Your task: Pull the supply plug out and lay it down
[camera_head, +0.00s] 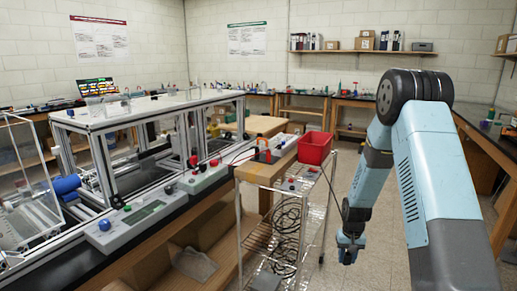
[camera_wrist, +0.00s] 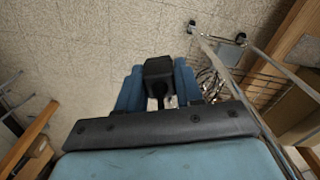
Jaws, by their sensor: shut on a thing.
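My gripper (camera_head: 349,256) hangs low over the floor, to the right of the wire cart, in the head view. In the wrist view my gripper (camera_wrist: 160,101) is shut on a black block-shaped plug (camera_wrist: 158,69), which sits between the blue fingers. Floor shows around the plug, and it touches nothing else that I can see. The plug cannot be made out in the head view. A thin dark line, perhaps its cable, runs near my wrist there. The socket it belongs to cannot be identified.
The wire cart (camera_head: 244,238) carries a red bin (camera_head: 315,147), and dark cable coils (camera_head: 288,222) hang in it. A bench with an aluminium extrusion frame (camera_head: 100,150) stands at left. Another bench (camera_head: 487,140) lines the right wall. The floor behind my arm is clear.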

